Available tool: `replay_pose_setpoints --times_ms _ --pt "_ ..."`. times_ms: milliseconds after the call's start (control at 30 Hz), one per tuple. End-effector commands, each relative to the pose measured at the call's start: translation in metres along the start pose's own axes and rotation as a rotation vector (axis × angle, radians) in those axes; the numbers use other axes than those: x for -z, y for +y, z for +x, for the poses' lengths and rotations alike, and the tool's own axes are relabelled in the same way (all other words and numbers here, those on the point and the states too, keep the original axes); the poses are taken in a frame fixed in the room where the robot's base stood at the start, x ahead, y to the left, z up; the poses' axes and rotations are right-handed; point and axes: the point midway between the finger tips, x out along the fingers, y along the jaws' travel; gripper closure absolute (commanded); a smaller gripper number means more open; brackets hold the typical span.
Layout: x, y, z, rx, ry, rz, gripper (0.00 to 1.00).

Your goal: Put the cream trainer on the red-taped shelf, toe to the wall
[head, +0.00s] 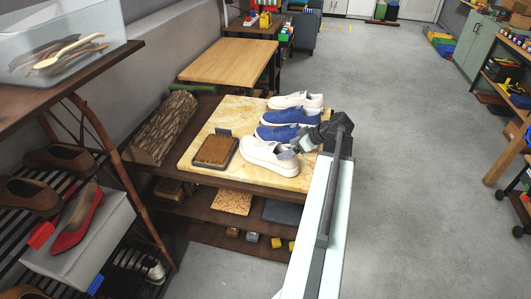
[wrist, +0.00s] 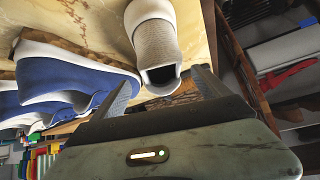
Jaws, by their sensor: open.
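The gripper is open, with gaps seeming to show beside the heel.
Two blue shoes (head: 278,133) and another pale shoe (head: 296,100) lie just beyond. A brush (head: 215,150) and a log (head: 166,126) are on the table (head: 235,113). The rack holds brown shoes (head: 30,194), a red shoe (head: 75,220) and a pale box (head: 92,240).

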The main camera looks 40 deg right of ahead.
Motion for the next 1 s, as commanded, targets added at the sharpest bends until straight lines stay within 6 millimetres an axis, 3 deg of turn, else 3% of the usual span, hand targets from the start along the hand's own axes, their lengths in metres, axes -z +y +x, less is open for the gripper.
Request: replay_pose_setpoints --times_ms 100,333,567,800,1000 --pt "-0.005 0.002 0.018 -0.001 0.0 0.003 0.13" --pt "-0.005 0.002 0.027 -0.005 0.0 0.006 0.13" --pt "-0.005 0.001 0.067 -0.006 0.0 0.007 0.13" --pt "-0.001 0.0 0.067 -0.008 0.0 0.008 0.13" --pt "-0.001 0.0 0.067 -0.007 0.0 0.009 0.69"
